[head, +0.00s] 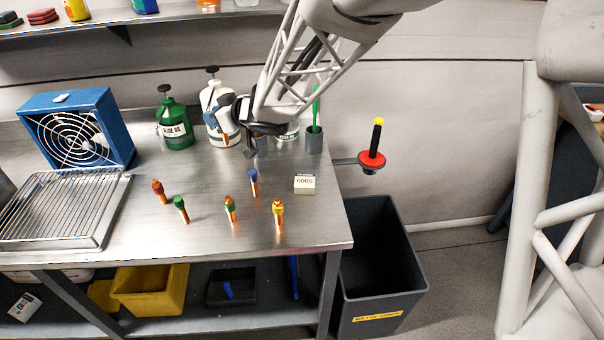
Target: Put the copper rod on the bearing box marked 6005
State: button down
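The bearing box (304,185) is small and white, marked 6005, and lies near the bench's right end with nothing seen on its top. Several short upright rods with coloured bands stand left of it: red-orange (158,190), green (180,208), green-and-copper (230,210), blue (253,182) and yellow-and-copper (278,215). I cannot tell which is the copper rod. My gripper (250,152) is above the back of the bench, in front of the bottles and apart from the box. Its fingers are small and dark, and an orange-brown patch beside it is unclear.
A green bottle (174,122) and a white bottle (216,118) stand at the back. A blue fan (112,120) and a wire-rack tray (60,240) fill the left. A grey cup (314,141) is at the back right. A dark bin (375,290) stands beside the bench.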

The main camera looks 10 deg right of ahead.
jog(key=s+d+f, duration=0.3)
jog(key=s+d, duration=0.7)
jog(key=d, duration=0.1)
jog(key=s+d+f, duration=0.3)
jog(key=s+d, duration=0.6)
jog(key=d, duration=0.3)
jog(key=shift+s+d, duration=0.2)
jog(key=shift+s, duration=0.15)
jog(key=w+a+f, duration=0.1)
jog(key=w+a, duration=0.2)
jog(key=w, duration=1.2)
jog(key=shift+w+f, duration=0.2)
jog(key=shift+w, duration=0.2)
jog(key=shift+f, duration=0.1)
jog(key=shift+f, duration=1.65)
jog(key=shift+f, duration=0.15)
